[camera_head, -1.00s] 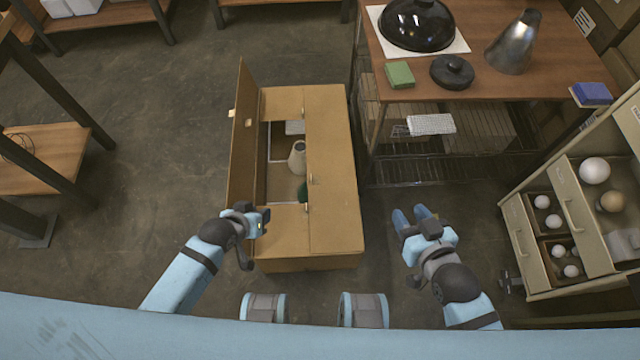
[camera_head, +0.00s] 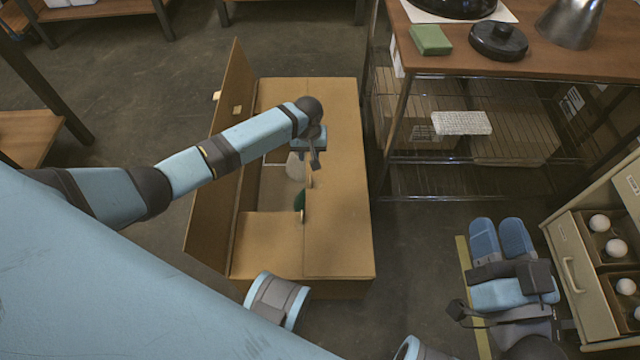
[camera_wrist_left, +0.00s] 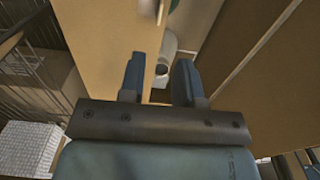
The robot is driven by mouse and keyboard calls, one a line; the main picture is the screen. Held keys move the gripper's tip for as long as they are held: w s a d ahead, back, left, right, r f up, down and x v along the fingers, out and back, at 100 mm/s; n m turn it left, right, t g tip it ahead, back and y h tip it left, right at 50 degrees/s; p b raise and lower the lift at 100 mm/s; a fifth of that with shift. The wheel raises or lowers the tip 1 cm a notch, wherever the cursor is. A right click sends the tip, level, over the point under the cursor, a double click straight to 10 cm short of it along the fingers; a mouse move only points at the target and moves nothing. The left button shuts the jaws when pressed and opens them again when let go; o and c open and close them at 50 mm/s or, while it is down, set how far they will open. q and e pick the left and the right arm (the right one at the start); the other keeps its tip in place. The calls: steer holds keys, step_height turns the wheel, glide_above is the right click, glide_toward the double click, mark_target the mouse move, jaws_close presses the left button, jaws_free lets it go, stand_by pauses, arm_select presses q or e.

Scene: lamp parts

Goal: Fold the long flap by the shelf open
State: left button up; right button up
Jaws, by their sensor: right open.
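The cardboard box stands on the floor. Its long flap by the shelf (camera_head: 338,215) lies flat over the right part of the top, with a small tab (camera_head: 309,181) on its inner edge. The opposite long flap (camera_head: 215,160) stands up, tilted outward. My left gripper (camera_head: 314,160) is over the box at the inner edge of the shelf-side flap. My right gripper (camera_head: 500,238) is open and empty, right of the box.
A pale cone-shaped part (camera_head: 295,166) and a green item (camera_head: 300,199) are inside the box. A near short flap (camera_head: 268,240) lies flat. The wire shelf (camera_head: 470,160) stands right of the box, with floor between them. A drawer cabinet (camera_head: 570,265) is at the right.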

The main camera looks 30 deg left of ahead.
arm_select(q)
step_height(320, 180, down, 8)
steer(key=b, duration=0.4)
steer(key=shift+f, duration=0.1)
step_height(320, 180, down, 4)
steer(key=shift+b, duration=1.1)
steer(key=shift+f, duration=0.6)
arm_select(e)
step_height(320, 180, down, 6)
steer(key=w+n+g, duration=0.1)
steer(key=n, duration=0.1)
steer(key=shift+w+d+f+g, duration=0.15)
steer(key=shift+w+d+g, duration=0.05)
steer(key=shift+g, duration=0.1)
arm_select(q)
steer(key=shift+c, duration=0.2)
jaws_close()
